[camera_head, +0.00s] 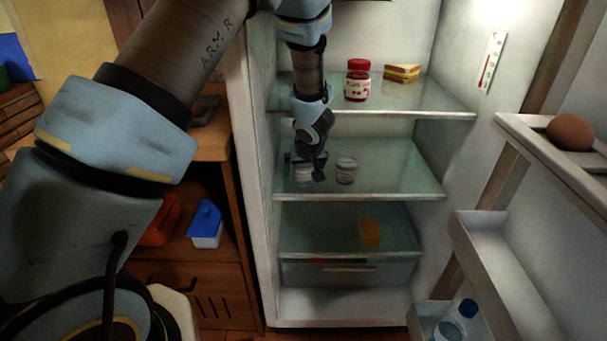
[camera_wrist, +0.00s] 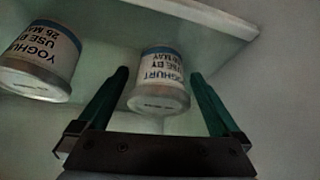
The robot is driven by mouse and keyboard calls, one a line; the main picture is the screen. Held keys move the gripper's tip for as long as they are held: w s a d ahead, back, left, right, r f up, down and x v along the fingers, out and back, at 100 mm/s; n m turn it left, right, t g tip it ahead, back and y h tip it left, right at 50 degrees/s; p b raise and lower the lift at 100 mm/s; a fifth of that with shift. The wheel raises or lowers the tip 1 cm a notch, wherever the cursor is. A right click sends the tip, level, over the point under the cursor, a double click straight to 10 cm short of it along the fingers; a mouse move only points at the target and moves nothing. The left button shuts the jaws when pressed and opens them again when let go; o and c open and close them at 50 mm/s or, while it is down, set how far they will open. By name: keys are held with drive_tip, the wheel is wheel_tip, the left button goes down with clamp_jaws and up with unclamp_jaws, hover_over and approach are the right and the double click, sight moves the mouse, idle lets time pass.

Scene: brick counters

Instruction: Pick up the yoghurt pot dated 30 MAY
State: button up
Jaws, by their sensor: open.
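Two small white yoghurt pots stand on the middle glass shelf of the open fridge. In the head view, my gripper (camera_head: 305,166) is over the left pot (camera_head: 303,178), partly hiding it; the right pot (camera_head: 346,171) stands a little apart. In the wrist view, one pot (camera_wrist: 160,78) lies between the lines of my open gripper's fingers (camera_wrist: 159,73), with clear gaps on both sides. Its label reads YOGHURT USE BY and a MAY date too small to read surely. The other pot (camera_wrist: 38,62), at left, seems to read 26 MAY. My gripper is empty.
The upper shelf (camera_head: 425,106) holds a red-lidded jar (camera_head: 357,80) and a sandwich (camera_head: 402,73). The open door (camera_head: 545,245) at right carries an egg (camera_head: 570,132) and a bottle (camera_head: 455,322). The middle shelf's right side is clear.

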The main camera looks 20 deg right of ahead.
drive_tip(key=shift+c, duration=0.2)
drive_tip(key=c, duration=1.2)
drive_tip(key=shift+c, duration=0.4)
drive_tip(key=shift+r, duration=0.15)
